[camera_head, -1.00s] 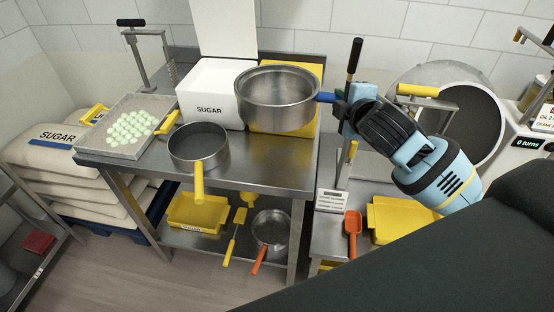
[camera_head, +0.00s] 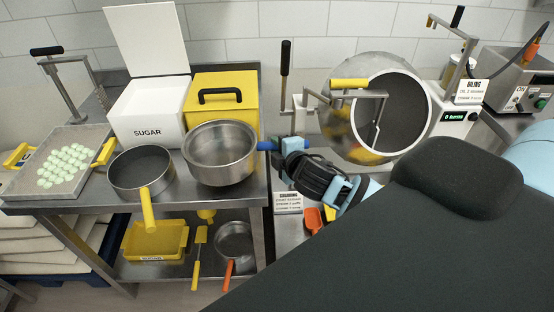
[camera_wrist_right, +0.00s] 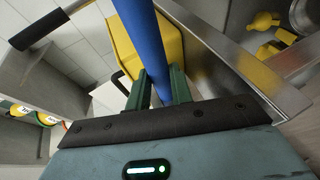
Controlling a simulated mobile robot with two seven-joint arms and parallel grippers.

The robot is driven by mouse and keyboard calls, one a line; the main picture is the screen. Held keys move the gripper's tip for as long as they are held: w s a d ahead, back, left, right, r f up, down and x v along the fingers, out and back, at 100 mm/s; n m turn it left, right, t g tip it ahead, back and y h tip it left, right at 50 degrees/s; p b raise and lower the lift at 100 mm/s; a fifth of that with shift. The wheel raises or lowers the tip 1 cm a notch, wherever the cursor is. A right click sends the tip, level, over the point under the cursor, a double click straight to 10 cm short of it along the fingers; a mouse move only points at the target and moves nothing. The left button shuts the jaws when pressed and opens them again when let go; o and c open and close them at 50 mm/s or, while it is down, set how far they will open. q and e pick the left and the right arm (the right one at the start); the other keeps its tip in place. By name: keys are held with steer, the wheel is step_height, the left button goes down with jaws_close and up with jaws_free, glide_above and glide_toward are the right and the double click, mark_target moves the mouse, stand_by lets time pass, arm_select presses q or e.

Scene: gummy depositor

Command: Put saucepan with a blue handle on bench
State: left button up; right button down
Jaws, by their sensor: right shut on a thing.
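The steel saucepan with a blue handle (camera_head: 219,155) is upright over the right part of the steel bench (camera_head: 180,198), in front of the yellow box. I cannot tell whether its base touches the bench top. My right gripper (camera_head: 277,146) is shut on its blue handle, to the right of the pan. In the right wrist view the blue handle (camera_wrist_right: 147,40) runs between the two dark green fingers (camera_wrist_right: 160,88). My left gripper is not in view.
A pan with a yellow handle (camera_head: 140,172) stands left of the saucepan. Behind are the white sugar box (camera_head: 148,115) and the yellow box (camera_head: 225,92). A tray of green gummies (camera_head: 62,165) is at far left. A round drum machine (camera_head: 375,110) stands right.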

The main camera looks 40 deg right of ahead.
steer(key=shift+f+b, duration=0.3)
steer(key=shift+f, duration=1.8)
steer(key=shift+f, duration=0.2)
steer(key=c, duration=1.2)
jaws_free()
steer(key=shift+c, duration=0.2)
steer(key=v, duration=1.2)
steer(key=shift+r, duration=0.15)
